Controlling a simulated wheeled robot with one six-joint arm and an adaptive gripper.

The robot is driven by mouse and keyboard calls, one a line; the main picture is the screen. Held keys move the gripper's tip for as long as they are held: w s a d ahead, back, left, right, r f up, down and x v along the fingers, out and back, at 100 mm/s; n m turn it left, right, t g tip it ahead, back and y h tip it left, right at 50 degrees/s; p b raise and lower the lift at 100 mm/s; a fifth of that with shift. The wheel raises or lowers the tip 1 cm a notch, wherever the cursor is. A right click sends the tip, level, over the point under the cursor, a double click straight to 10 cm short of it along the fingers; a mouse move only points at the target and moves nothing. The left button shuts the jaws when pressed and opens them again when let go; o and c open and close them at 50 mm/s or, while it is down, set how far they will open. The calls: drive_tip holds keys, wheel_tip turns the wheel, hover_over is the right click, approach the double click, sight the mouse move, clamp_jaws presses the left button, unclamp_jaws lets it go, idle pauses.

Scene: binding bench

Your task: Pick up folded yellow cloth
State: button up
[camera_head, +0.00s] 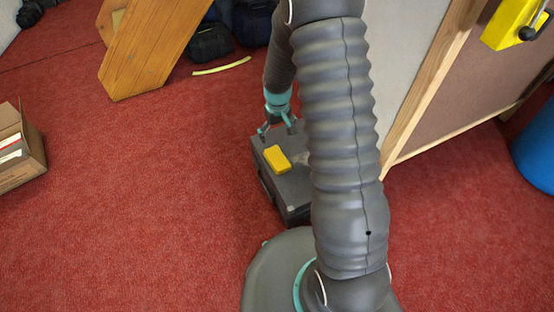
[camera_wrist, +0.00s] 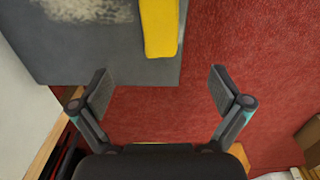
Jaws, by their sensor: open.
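The folded yellow cloth (camera_head: 278,158) lies on top of a dark grey case (camera_head: 297,196) that stands on the red floor. In the wrist view the yellow cloth (camera_wrist: 159,27) is at the top middle, near the edge of the grey case top (camera_wrist: 100,70), partly cut off by the frame. My gripper (camera_head: 278,129) is at the far side of the case in the head view. In the wrist view my gripper (camera_wrist: 160,85) has its fingers spread wide, with nothing between them. The cloth lies ahead of the fingertips, apart from them. My arm hides part of the case.
A cardboard box (camera_head: 20,150) stands at the left. A wooden piece (camera_head: 150,50), dark bags (camera_head: 210,42) and a yellow strip (camera_head: 222,66) are at the back. A wood-framed panel (camera_head: 450,75) and a blue bin (camera_head: 537,150) are at right. Red floor is open at left.

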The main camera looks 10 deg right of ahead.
hover_over(277, 157)
drive_tip(key=f, duration=0.8)
drive_tip(key=shift+s+f, duration=0.3)
drive_tip(key=shift+w+a+f, duration=0.1)
drive_tip(key=shift+f, duration=1.3)
drive_tip(key=shift+w+f, duration=0.1)
drive_tip(key=shift+f, duration=1.25)
drive_tip(key=shift+b, duration=0.3)
drive_tip(key=c, duration=1.1)
